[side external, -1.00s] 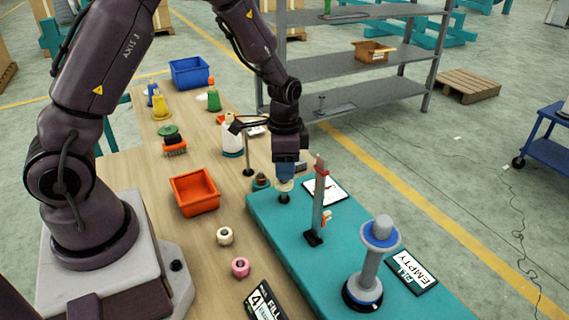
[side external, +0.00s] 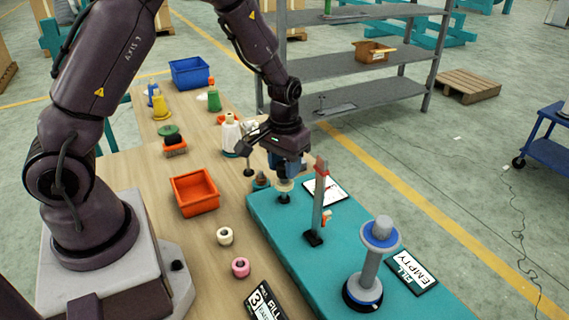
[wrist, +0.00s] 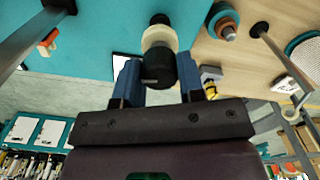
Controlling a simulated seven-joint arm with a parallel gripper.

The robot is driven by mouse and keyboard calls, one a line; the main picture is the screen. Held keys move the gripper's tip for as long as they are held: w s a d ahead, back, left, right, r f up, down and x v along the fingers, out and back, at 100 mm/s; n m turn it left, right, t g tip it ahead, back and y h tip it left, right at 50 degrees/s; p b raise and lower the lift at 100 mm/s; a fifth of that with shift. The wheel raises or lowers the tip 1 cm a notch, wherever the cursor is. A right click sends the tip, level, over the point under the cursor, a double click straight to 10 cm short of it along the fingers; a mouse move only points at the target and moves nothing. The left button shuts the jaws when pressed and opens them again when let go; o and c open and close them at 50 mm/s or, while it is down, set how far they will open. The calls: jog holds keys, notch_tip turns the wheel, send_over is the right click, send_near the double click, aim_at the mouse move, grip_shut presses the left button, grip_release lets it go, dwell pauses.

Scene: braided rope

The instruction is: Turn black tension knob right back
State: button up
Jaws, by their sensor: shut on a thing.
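The black tension knob (wrist: 158,68) sits between the two blue fingers of my gripper (wrist: 158,80) in the wrist view, with a cream disc (wrist: 159,38) just beyond it. My gripper is shut on the knob. The pale disc (side external: 284,185) shows just below the fingertips, on a dark foot.
An upright grey post (side external: 318,205) with a red mark stands close right of my gripper. A grey spool with a blue ring (side external: 380,235) stands farther right. A white gauge card (side external: 325,190) lies behind the post. An orange bin (side external: 194,192) is left.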

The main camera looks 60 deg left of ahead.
aim_at(284, 164)
jog(key=n, duration=0.4)
jog(key=shift+n, duration=0.4)
jog(key=n, duration=0.4)
jog(key=shift+r+n, duration=0.1)
jog(key=shift+n, duration=0.2)
jog(key=o, duration=0.9)
notch_tip(284, 164, up, 13)
jog(key=shift+f, duration=0.1)
